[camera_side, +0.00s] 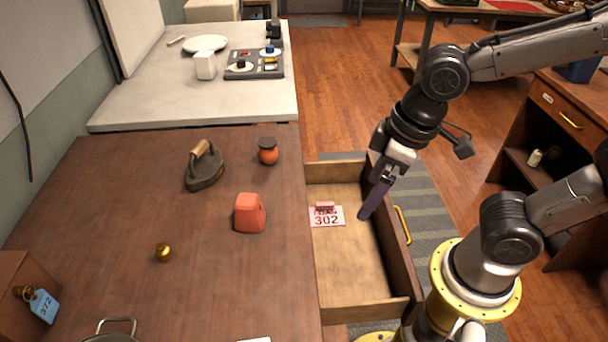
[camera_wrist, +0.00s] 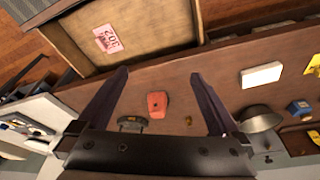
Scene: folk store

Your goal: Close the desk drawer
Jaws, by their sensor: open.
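The desk drawer (camera_side: 348,262) is pulled out from the right side of the brown desk (camera_side: 120,215). Its front panel carries a yellow handle (camera_side: 402,225). A pink-and-white card reading 302 (camera_side: 326,216) lies inside on the drawer floor; the card also shows in the wrist view (camera_wrist: 107,39). My gripper (camera_side: 366,210) hangs over the drawer in the side view, near the inner side of its front panel. In the wrist view my gripper (camera_wrist: 160,82) has its two dark fingers wide apart with nothing between them. Whether a finger touches the drawer is unclear.
On the desk are an iron (camera_side: 205,172), an orange-red block (camera_side: 249,213), a round orange jar (camera_side: 268,152) and a small gold knob (camera_side: 163,252). A pale counter (camera_side: 150,95) adjoins the desk. Striped mat (camera_side: 425,200) and wooden floor lie beyond the drawer.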

